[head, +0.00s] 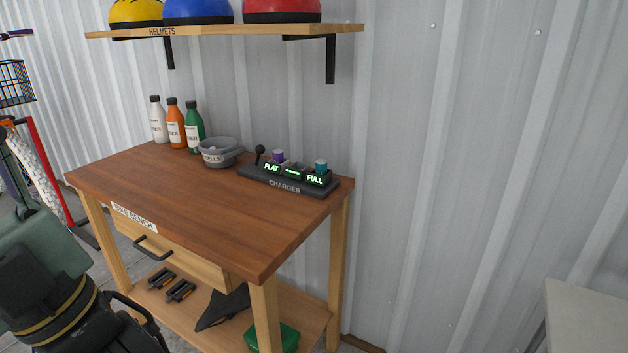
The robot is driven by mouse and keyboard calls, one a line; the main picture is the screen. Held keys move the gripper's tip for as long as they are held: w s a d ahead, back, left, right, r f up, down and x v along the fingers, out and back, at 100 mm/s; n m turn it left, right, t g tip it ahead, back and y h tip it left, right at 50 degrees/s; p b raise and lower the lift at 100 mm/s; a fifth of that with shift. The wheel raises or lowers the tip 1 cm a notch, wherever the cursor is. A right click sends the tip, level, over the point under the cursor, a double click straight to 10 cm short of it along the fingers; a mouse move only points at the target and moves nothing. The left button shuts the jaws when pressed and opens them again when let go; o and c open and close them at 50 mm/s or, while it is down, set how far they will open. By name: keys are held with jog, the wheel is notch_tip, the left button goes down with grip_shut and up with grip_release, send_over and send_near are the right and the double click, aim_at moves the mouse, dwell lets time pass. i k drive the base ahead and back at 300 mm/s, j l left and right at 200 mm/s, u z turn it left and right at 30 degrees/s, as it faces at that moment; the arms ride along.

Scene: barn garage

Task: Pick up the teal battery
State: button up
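The teal battery (321,165) stands upright in the right-hand slot of the dark charger (284,187), behind a lit green sign reading FULL. Only its upper part shows; the rest is hidden in the slot. The charger lies at the back right of the wooden workbench (190,195). A purple battery (278,155) stands in the left-hand slot behind a sign reading FLAT. A middle slot between them has a smaller green sign, too small to read, and no battery top shows there. My gripper's fingers do not show.
A grey bowl (222,152) labelled CELLS stands left of the charger, by a black knobbed lever (259,152). Three bottles (175,125) stand at the back left. A helmet shelf (235,33) hangs above. The front benchtop is clear. Dark parts (75,310) fill the lower left.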

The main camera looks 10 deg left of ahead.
aim_at(321, 164)
jog(key=i+j, duration=0.4)
jog(key=i, duration=0.2)
jog(key=i+j, duration=0.4)
jog(key=i, duration=0.15)
jog(key=j+u, duration=0.05)
